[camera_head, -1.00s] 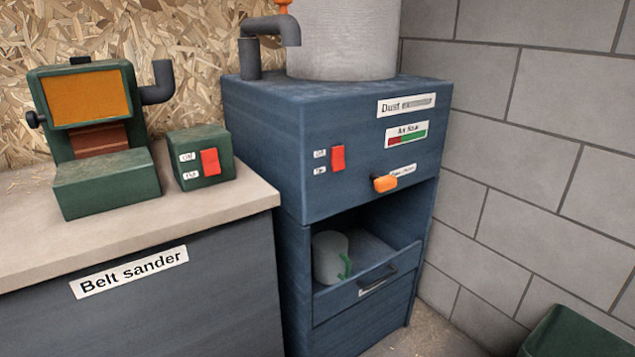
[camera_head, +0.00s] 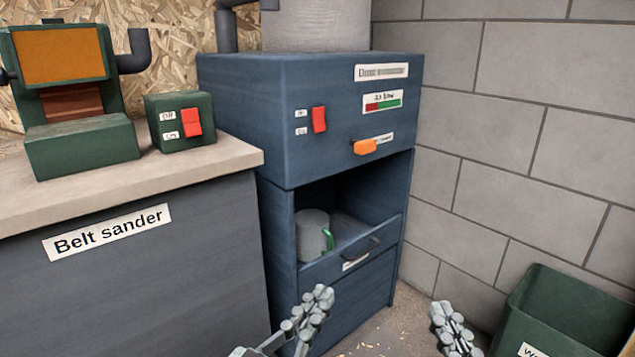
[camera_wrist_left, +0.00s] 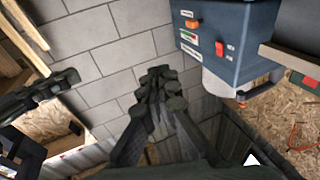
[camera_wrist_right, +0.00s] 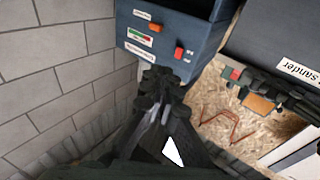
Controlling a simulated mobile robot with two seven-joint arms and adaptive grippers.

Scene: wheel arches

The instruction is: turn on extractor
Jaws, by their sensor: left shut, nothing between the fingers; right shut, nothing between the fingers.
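The extractor (camera_head: 240,110) is a blue cabinet with a grey drum on top. Its front has a red switch (camera_head: 319,119) beside two small labels, a red-and-green gauge (camera_head: 382,101) and an orange handle (camera_head: 365,147). The switch also shows in the left wrist view (camera_wrist_left: 219,49) and the right wrist view (camera_wrist_right: 179,53). My left gripper (camera_head: 322,298) is shut and empty, low in front of the cabinet. My right gripper (camera_head: 440,312) is shut and empty, lower right, near the green bin. Both are apart from the switch.
A bench labelled Belt sander (camera_head: 150,270) stands left, carrying a green sander (camera_head: 80,145) and a switch box (camera_head: 170,108) with a red switch. A grey container (camera_head: 312,235) sits in the cabinet's open lower bay. A green bin (camera_head: 570,305) stands at right against the block wall.

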